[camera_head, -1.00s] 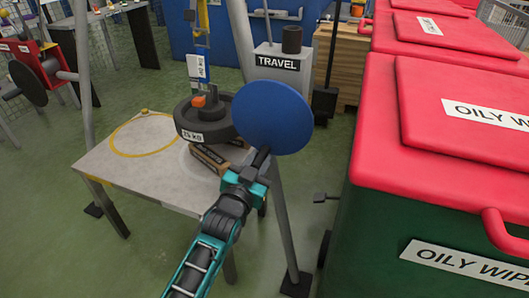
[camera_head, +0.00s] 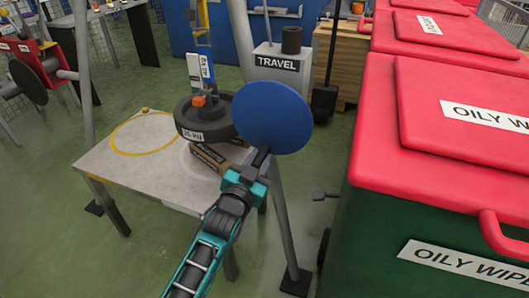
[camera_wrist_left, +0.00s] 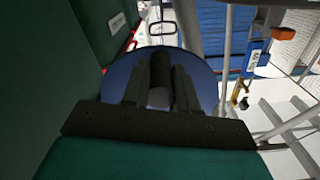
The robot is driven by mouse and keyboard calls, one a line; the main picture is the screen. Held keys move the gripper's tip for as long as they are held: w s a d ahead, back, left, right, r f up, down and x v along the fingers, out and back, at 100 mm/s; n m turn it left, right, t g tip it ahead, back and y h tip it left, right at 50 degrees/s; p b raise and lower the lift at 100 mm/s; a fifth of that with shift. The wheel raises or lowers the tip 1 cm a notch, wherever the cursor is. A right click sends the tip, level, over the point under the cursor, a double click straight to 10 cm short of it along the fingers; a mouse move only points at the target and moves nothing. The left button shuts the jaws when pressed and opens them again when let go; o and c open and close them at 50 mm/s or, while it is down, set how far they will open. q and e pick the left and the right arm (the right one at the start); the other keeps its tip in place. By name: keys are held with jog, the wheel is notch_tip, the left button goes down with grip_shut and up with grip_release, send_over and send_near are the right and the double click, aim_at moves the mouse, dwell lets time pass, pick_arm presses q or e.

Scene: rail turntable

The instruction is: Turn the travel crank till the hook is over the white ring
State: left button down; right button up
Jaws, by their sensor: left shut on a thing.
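The travel crank is a blue disc (camera_head: 272,117) below a grey box with a TRAVEL label (camera_head: 277,63). My left gripper (camera_head: 257,168) is shut on the crank's dark handle; the left wrist view shows the handle (camera_wrist_left: 159,75) between the fingers, before the disc. The white ring (camera_head: 186,160) is a faint arc on the table, partly covered by the weight and wooden blocks. A blue-and-white hanging unit (camera_head: 201,70) is above the dark round weight (camera_head: 190,130); the hook itself is hard to make out. Whether the weight hangs or rests is unclear. My right gripper is out of view.
A yellow ring (camera_head: 118,145) lies on the left of the grey table (camera_head: 140,178). Wooden blocks (camera_head: 212,158) are below the weight. A grey post (camera_head: 284,215) stands near my left arm. Large bins with red lids (camera_head: 425,150) fill the right. Green floor is open at the lower left.

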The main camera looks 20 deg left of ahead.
pick_arm(q)
jog(key=d, duration=0.1)
jog(key=d+n, duration=0.1)
jog(key=d, duration=0.1)
jog(key=shift+s+d+r, duration=0.15)
jog(key=shift+d+r, duration=0.05)
jog(key=shift+d, duration=0.1)
jog(key=shift+a+f+p, duration=0.1)
jog(key=shift+a+p, duration=0.4)
jog(key=shift+a, duration=0.6)
jog(key=shift+a+f, duration=0.1)
jog(key=shift+a, duration=0.3)
jog(key=shift+a+f, duration=0.1)
jog(key=c, duration=0.7)
grip_release()
jog(key=shift+s, duration=0.1)
